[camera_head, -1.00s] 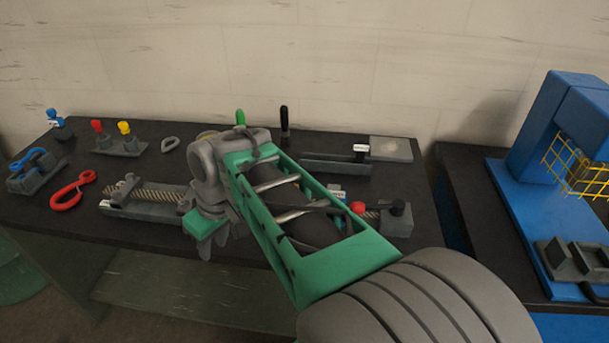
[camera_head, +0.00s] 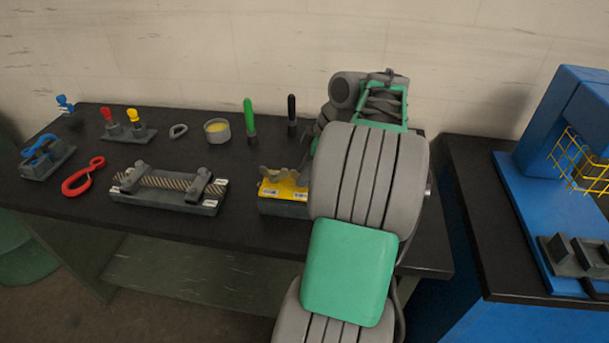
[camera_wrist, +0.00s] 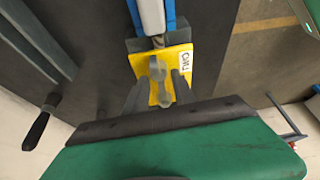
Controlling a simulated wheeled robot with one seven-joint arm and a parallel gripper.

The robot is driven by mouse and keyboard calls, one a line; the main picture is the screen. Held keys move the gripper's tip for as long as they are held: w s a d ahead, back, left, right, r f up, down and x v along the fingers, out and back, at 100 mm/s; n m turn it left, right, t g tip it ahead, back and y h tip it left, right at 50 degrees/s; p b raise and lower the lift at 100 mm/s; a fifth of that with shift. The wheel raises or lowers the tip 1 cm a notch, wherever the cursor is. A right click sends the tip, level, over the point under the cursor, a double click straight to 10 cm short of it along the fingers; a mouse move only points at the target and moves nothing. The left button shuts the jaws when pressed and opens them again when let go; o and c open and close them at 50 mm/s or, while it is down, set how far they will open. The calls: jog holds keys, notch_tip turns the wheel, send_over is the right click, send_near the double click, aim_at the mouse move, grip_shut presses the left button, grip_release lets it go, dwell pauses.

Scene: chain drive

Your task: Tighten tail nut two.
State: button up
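A yellow block (camera_head: 290,190) with a white label sits at the middle of the bench's front edge in the head view. It also shows in the wrist view (camera_wrist: 174,60), where the label lies sideways. My gripper (camera_wrist: 160,88) is open, with one finger on each side of this piece and gaps between. Whether the fingers touch it I cannot tell. In the head view my arm hides the gripper and the right part of the block.
A blue machine (camera_head: 560,150) stands at right.

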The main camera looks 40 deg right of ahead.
jog(key=shift+c, duration=0.2)
grip_shut()
jog(key=shift+m, duration=0.4)
jog(key=shift+o, duration=0.2)
grip_release()
jog(key=shift+r, duration=0.1)
jog(key=p+v, duration=0.2)
jog(key=v, duration=0.5)
jog(key=shift+s+r, duration=0.2)
jog(key=shift+r, duration=0.1)
